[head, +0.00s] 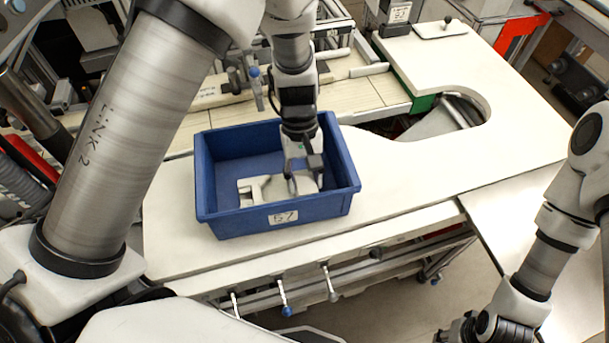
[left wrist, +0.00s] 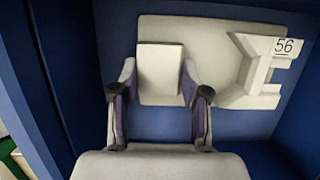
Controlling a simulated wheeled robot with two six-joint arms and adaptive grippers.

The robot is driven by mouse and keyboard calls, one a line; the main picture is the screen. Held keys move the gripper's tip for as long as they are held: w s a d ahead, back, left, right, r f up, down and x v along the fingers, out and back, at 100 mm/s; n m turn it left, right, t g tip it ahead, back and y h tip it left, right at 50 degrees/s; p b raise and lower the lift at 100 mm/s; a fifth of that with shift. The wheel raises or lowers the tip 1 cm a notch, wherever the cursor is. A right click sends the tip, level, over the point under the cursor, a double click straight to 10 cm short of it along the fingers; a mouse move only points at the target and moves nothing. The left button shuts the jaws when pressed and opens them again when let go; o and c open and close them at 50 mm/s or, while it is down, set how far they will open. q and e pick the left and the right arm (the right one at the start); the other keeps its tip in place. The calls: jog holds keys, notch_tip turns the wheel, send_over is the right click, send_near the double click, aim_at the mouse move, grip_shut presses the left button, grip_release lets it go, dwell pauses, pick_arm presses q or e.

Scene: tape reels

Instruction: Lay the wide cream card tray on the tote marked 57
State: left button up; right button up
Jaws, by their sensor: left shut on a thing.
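The blue tote (head: 222,212) stands on the white worktop with a label reading 57 on its front wall; its walls also show in the left wrist view (left wrist: 65,70). The wide cream card tray (head: 252,193) is inside the tote, low down near its floor. In the left wrist view the tray (left wrist: 212,45) shows a raised block and a label reading 56. My left gripper (head: 303,180) reaches down into the tote and is shut on the tray's raised block, seen between the fingers in the wrist view (left wrist: 158,85). My right gripper (head: 462,329) is partly cut off at the bottom edge.
The white worktop (head: 420,165) is clear to the right of the tote, with a round cutout behind. A small dark box (head: 397,15) and a white plate (head: 440,29) are at the back. Rails and machinery lie behind the tote.

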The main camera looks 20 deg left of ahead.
pick_arm(q)
jog(key=shift+s+f, duration=0.1)
jog(key=shift+f, duration=0.05)
jog(key=o, duration=1.3)
jog(key=shift+s, duration=0.1)
jog(key=shift+c, duration=0.2)
jog(key=shift+w+r, duration=0.25)
jog(key=shift+r, duration=0.3)
jog(key=b+v, duration=0.1)
jog(key=v, duration=1)
jog(key=shift+r+b, duration=0.2)
jog(key=shift+b, duration=0.1)
